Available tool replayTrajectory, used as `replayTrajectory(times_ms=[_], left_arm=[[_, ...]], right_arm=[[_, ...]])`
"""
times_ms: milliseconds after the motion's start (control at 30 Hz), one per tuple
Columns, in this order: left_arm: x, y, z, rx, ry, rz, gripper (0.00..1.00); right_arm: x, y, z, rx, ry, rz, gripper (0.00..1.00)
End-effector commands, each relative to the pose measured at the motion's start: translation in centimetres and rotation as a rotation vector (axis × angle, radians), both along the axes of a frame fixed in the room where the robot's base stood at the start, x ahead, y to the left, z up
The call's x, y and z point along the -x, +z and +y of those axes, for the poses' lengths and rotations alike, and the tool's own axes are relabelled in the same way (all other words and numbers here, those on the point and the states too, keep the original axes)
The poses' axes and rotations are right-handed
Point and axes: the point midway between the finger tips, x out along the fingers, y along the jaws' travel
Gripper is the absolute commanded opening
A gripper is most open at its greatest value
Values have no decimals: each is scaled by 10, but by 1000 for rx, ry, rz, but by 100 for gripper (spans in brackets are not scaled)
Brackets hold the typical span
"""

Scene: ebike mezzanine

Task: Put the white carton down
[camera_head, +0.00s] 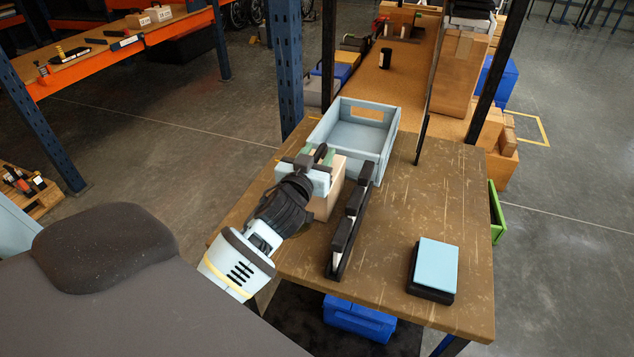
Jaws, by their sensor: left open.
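The white carton (333,192) shows as a cream-coloured box at the left part of the brown worktable (395,270), just in front of the light blue crate. It looks upright and appears to rest on the table, though its base is partly hidden by my arm. My left gripper (317,156) is at the carton's top, with its jaws open. The gripper body covers the carton's near left side, so I cannot tell whether a finger touches it. My right gripper is not in view.
The empty light blue crate (362,124) stands behind the carton. A long black rack (346,228) lies right of it. A black block with a light blue top (437,266) sits at the front right. The table's right-middle is clear. A dark blue post (289,70) rises behind.

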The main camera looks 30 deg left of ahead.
Motion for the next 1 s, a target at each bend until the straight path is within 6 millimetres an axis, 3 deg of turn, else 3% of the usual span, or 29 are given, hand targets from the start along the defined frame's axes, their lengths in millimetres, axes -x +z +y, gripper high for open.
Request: replayTrajectory(times_ms=[300,633,1000], left_arm=[[-5,-1,1,0,-1,1,41],[-4,-1,1,0,-1,1,0],[-4,-1,1,0,-1,2,0]], right_arm=[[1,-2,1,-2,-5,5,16],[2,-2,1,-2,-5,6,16],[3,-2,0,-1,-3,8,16]])
